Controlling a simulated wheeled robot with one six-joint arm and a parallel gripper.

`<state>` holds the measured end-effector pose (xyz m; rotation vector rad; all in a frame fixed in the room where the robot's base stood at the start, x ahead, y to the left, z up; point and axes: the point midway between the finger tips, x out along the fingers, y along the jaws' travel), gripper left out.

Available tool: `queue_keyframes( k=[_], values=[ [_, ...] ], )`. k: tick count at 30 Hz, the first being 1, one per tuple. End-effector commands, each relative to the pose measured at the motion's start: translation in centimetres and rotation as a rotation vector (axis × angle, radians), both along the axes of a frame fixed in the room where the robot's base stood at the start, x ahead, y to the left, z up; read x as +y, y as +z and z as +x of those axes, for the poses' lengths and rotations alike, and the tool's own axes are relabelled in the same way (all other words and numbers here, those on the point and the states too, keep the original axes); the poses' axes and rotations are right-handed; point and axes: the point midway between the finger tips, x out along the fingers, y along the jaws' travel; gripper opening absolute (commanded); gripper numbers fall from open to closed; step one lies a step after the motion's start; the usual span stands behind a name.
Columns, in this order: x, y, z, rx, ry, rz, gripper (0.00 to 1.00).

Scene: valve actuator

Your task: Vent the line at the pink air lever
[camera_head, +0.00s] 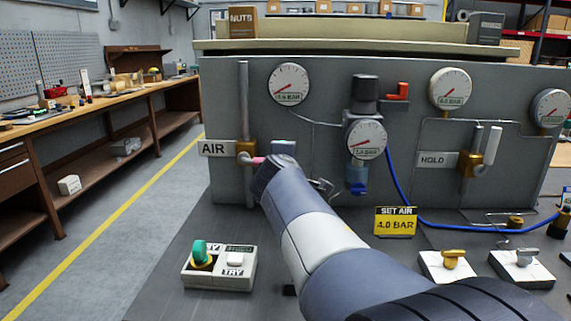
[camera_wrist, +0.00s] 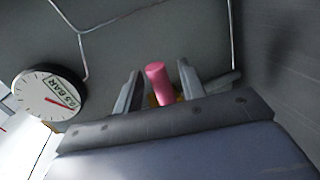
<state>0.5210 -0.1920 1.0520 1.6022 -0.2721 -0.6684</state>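The pink air lever (camera_wrist: 159,84) stands between the two fingers of my gripper (camera_wrist: 158,70) in the wrist view. The fingers are apart, with a visible gap on each side of the lever. In the head view only a small pink piece of the lever (camera_head: 257,161) shows, between the brass valve (camera_head: 246,152) and my arm's end. The valve sits on a vertical pipe (camera_head: 244,100) beside the AIR label (camera_head: 215,148). My arm hides the fingers and most of the lever there.
A gauge (camera_head: 289,84) hangs above the valve; another (camera_head: 365,139) is on the regulator to the right. The HOLD valve (camera_head: 470,163) with its pale lever is farther right. A switch box (camera_head: 219,268), a yellow SET AIR sign (camera_head: 396,222) and a blue hose (camera_head: 440,226) occupy the bench.

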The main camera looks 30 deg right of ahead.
Motion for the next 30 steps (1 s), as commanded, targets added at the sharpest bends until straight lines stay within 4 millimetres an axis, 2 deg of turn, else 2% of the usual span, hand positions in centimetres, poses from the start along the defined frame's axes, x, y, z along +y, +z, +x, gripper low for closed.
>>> queue_keyframes(
  k=[9, 15, 21, 30],
  values=[
    [3.1, 1.6, -4.5, -0.003, 0.003, 0.0, 0.39],
    [4.5, 2.2, -6.6, -0.001, 0.001, 0.001, 0.39],
    [5.0, 2.3, -7.4, 0.0, 0.0, 0.001, 0.39],
    [5.0, 2.3, -7.5, 0.001, 0.0, 0.002, 0.39]
  ],
)
